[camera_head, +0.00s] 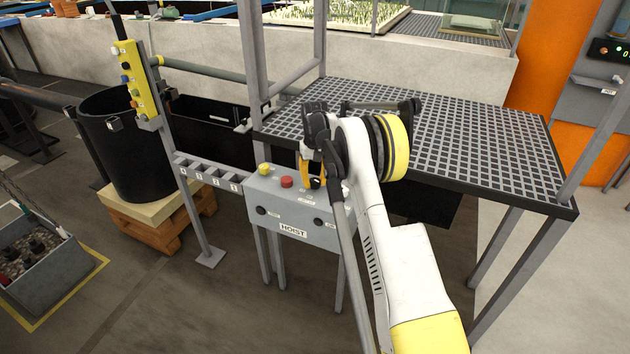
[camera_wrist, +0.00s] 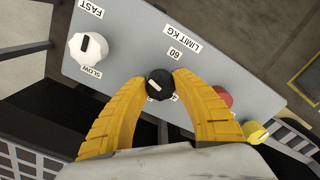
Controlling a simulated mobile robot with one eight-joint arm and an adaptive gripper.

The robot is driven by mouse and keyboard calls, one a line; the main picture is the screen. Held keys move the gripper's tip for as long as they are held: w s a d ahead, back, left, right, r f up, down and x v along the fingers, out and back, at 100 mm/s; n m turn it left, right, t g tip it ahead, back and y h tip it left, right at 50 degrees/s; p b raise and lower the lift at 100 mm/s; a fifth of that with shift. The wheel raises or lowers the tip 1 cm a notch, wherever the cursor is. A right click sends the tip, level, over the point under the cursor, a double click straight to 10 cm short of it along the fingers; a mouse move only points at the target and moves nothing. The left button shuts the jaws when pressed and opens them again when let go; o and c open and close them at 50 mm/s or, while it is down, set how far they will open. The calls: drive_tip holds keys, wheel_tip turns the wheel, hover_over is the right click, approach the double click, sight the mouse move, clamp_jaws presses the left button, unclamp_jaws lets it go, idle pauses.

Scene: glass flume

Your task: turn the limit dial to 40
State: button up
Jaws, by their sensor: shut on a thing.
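The limit dial is a black knob (camera_wrist: 160,84) with a white pointer mark, on the grey panel marked LIMIT KG. In the wrist view my gripper (camera_wrist: 159,85) has its two yellow fingers closed on either side of the knob. A "60" label shows beside the dial; the other scale labels are partly hidden by the fingers. In the head view the grey HOIST box (camera_head: 291,212) stands in front of the grating, and my gripper (camera_head: 310,182) reaches down onto its top. The exact dial reading cannot be told.
A white speed knob (camera_wrist: 88,48) between FAST and SLOW sits near the dial. A red button (camera_wrist: 223,97) and a yellow button (camera_wrist: 256,132) are close on the other side. A grated platform (camera_head: 480,150) lies behind the box. A black tub (camera_head: 118,150) stands left.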

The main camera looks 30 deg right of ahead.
sight(315, 181)
drive_tip(key=shift+m, duration=1.2)
drive_tip(key=o, duration=1.2)
wheel_tip(315, 181, up, 12)
